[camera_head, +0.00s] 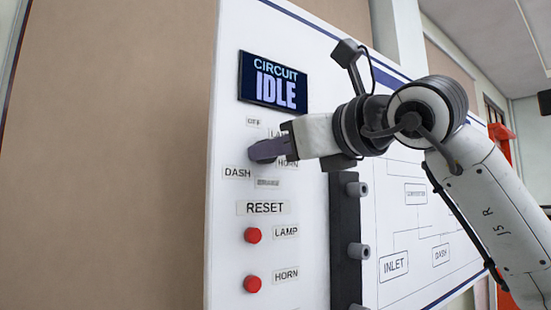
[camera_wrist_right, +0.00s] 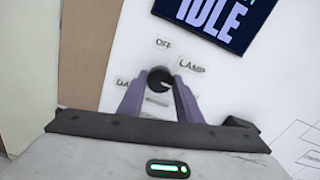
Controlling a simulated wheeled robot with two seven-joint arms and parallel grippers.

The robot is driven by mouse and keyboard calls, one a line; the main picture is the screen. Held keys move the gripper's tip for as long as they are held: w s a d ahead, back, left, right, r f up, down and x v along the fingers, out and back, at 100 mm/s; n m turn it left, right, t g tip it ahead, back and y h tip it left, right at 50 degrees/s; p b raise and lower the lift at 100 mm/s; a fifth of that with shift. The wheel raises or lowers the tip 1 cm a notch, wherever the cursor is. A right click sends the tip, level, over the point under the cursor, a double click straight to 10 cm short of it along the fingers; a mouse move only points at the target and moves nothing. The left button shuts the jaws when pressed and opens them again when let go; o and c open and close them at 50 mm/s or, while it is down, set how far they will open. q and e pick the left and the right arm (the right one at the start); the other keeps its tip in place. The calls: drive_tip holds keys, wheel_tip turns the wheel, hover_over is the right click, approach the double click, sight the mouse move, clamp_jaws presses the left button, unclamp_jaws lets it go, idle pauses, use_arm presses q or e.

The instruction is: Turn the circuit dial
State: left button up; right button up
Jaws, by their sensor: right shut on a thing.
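The circuit dial (camera_wrist_right: 159,79) is a dark round knob on the white panel, ringed by the labels OFF, LAMP, HORN and DASH. In the right wrist view it sits between the purple fingers of my right gripper (camera_wrist_right: 160,88), which is shut on it. In the head view my right gripper (camera_head: 268,150) reaches in from the right and hides the dial. The display (camera_head: 273,82) above the dial reads CIRCUIT IDLE. It also shows in part in the right wrist view (camera_wrist_right: 215,15). My left gripper is not in view.
Below the dial are a RESET label (camera_head: 265,208), a red LAMP button (camera_head: 253,235) and a red HORN button (camera_head: 252,284). A black strip with grey knobs (camera_head: 345,240) stands out to their right. A wiring diagram (camera_head: 420,220) is farther right. A plain brown wall (camera_head: 110,150) fills the left.

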use_arm(q)
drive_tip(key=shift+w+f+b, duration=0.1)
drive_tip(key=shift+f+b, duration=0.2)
drive_tip(key=shift+b, duration=0.2)
use_arm(e)
drive_tip(key=shift+f+m, duration=0.1)
drive_tip(key=shift+m, duration=1.1)
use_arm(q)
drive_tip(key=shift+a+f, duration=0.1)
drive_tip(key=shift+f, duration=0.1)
use_arm(e)
drive_tip(key=o, duration=1)
drive_tip(key=shift+o, duration=0.2)
use_arm(q)
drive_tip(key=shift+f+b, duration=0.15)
drive_tip(key=shift+b, duration=0.6)
use_arm(e)
drive_tip(key=v, duration=1)
drive_tip(key=shift+d, duration=0.15)
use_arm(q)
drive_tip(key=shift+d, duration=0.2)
use_arm(e)
drive_tip(key=shift+s, duration=0.1)
